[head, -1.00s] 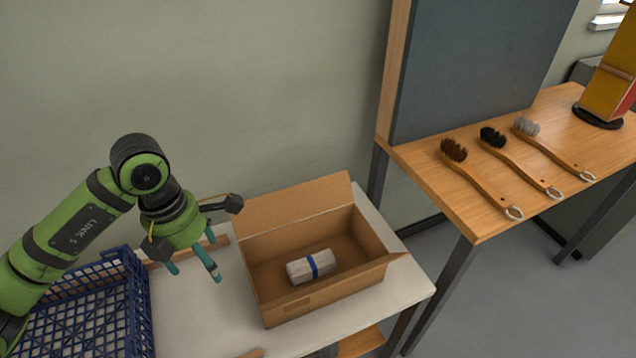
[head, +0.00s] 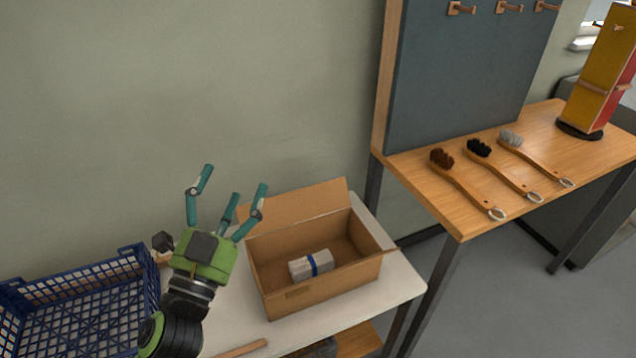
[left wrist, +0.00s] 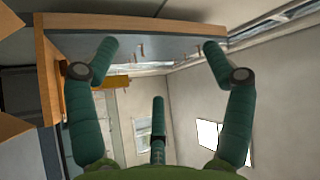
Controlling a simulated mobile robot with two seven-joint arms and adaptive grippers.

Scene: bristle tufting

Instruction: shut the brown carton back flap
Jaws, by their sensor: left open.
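The brown carton (head: 322,290) stands open on the white table, with a white bundle in a blue band (head: 311,264) inside. Its back flap (head: 296,209) stands raised, leaning back toward the wall. Another flap sticks out at the carton's right end. My left gripper (head: 229,205) is open and empty, its teal fingers pointing up, just left of the carton and near the left end of the back flap. In the left wrist view the spread fingers (left wrist: 160,65) hold nothing; brown carton-like edges (left wrist: 12,125) show at the left. My right gripper is not in view.
A blue crate (head: 75,300) is at the left. The white table (head: 385,299) has bare room in front of the carton. A wooden bench (head: 440,215) at the right carries several brushes below a dark hook panel (head: 470,75). The wall is close behind.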

